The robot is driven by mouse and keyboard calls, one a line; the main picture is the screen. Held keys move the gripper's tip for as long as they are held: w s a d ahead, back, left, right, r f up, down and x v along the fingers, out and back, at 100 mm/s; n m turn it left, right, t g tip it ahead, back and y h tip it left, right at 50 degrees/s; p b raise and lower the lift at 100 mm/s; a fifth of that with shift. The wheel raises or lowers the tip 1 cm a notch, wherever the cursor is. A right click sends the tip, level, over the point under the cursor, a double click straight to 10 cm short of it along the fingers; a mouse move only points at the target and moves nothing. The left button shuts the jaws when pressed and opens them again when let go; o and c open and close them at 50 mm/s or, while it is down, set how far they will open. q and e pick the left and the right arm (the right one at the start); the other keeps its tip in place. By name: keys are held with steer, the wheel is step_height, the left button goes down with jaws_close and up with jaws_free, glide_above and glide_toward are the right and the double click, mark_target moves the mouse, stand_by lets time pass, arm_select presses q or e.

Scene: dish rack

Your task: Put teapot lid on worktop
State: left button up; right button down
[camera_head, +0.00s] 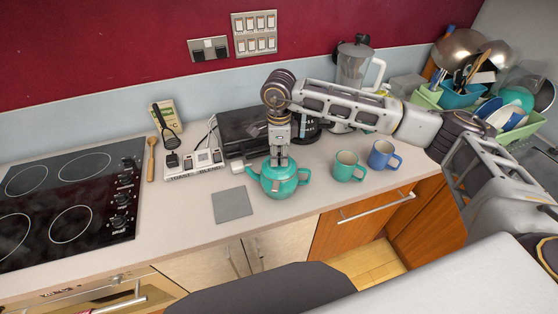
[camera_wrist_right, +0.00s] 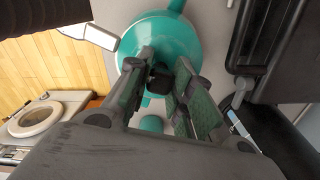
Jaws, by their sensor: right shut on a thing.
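The green teapot (camera_head: 286,187) stands upright on the pale worktop (camera_head: 182,219), near its front edge. My right gripper (camera_head: 279,162) points down at the top of the teapot. In the right wrist view, its fingers (camera_wrist_right: 168,85) are closed around the dark knob (camera_wrist_right: 159,80) of the teapot lid. The lid is largely hidden by the fingers, and I cannot tell whether it is seated or slightly raised. The teapot body (camera_wrist_right: 158,35) shows behind the fingers. My left gripper is not in view.
A flat grey square (camera_head: 232,204) lies left of the teapot. A green mug (camera_head: 346,168) and a blue mug (camera_head: 381,155) stand to its right. A black appliance (camera_head: 244,132) is behind it. The hob (camera_head: 70,200) is at left, the loaded dish rack (camera_head: 528,128) at right.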

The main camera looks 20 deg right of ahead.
mark_target(279, 154)
steer(key=shift+r, duration=0.1)
steer(key=shift+r+b, duration=1.15)
steer(key=shift+r, duration=3.8)
steer(key=shift+a+f, duration=0.1)
steer(key=shift+f, duration=0.05)
